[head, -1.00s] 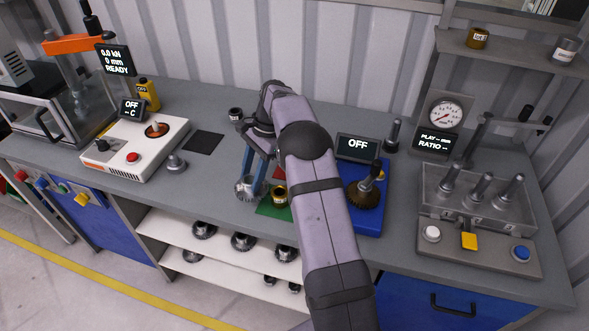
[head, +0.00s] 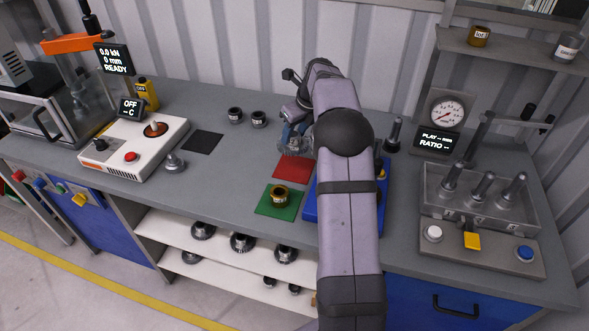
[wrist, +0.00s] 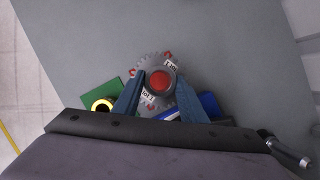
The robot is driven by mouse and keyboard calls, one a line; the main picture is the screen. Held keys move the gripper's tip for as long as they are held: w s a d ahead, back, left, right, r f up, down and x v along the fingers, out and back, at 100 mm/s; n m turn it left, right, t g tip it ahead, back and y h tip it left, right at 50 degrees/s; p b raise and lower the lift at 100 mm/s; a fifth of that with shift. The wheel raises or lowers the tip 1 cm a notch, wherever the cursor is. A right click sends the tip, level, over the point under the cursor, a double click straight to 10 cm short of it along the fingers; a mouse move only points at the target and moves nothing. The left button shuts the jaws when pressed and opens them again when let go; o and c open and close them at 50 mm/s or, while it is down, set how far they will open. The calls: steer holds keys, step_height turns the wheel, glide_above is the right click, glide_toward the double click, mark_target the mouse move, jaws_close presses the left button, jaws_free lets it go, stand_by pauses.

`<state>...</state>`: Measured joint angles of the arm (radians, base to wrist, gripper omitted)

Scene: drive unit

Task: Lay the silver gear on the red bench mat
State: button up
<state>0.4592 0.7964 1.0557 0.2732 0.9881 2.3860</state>
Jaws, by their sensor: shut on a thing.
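The silver gear (wrist: 150,66) is toothed, with a round centre hole and white labels on its face. My gripper (wrist: 158,92) is shut on it, with blue fingers on either side of its hub. In the head view the gear (head: 296,151) hangs at the back edge of the red bench mat (head: 292,169), partly hidden by my gripper (head: 292,138). In the wrist view red shows through the gear's openings, so it is over the mat. I cannot tell how high it is above it.
A green mat (head: 268,210) bearing a brass-coloured ring (head: 280,195) lies in front of the red mat. A blue base (head: 368,215) stands close on the right. Two dark small cylinders (head: 258,119) stand behind to the left.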

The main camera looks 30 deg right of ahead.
mark_target(300, 147)
steer(key=shift+d+r+m, duration=0.15)
steer(key=shift+d+m, duration=0.15)
steer(key=shift+f+p, duration=1.35)
steer(key=shift+f, duration=3.6)
steer(key=shift+f, duration=0.15)
steer(key=o, duration=1)
steer(key=b+v, duration=0.3)
steer(key=v, duration=0.9)
steer(key=shift+s+a, duration=0.1)
steer(key=shift+a, duration=0.05)
